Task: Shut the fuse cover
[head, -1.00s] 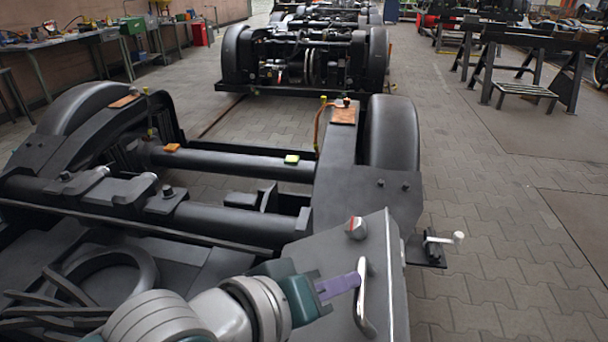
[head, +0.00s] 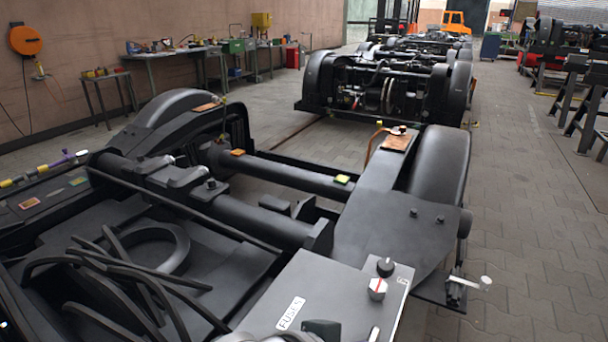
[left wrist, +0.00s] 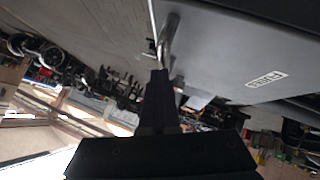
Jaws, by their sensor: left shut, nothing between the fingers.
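The fuse cover (head: 315,295) is a grey panel with a white FUSES label, at the bottom of the head view. It also shows in the left wrist view (left wrist: 225,55), with its bar handle (left wrist: 171,38) at one edge. The handle's end (head: 373,334) shows at the head view's bottom edge. I cannot tell whether the cover sits fully closed. My left gripper (left wrist: 158,73) is shut and empty, its tips close to the handle; contact is unclear. In the head view only a dark part of my arm shows, its fingers cut off. My right gripper is not in view.
A red-and-white knob (head: 377,288) and a black knob (head: 385,266) stand beside the cover's far right corner. A crank with a white grip (head: 470,283) projects to the right. Black cables (head: 120,268) lie at the left.

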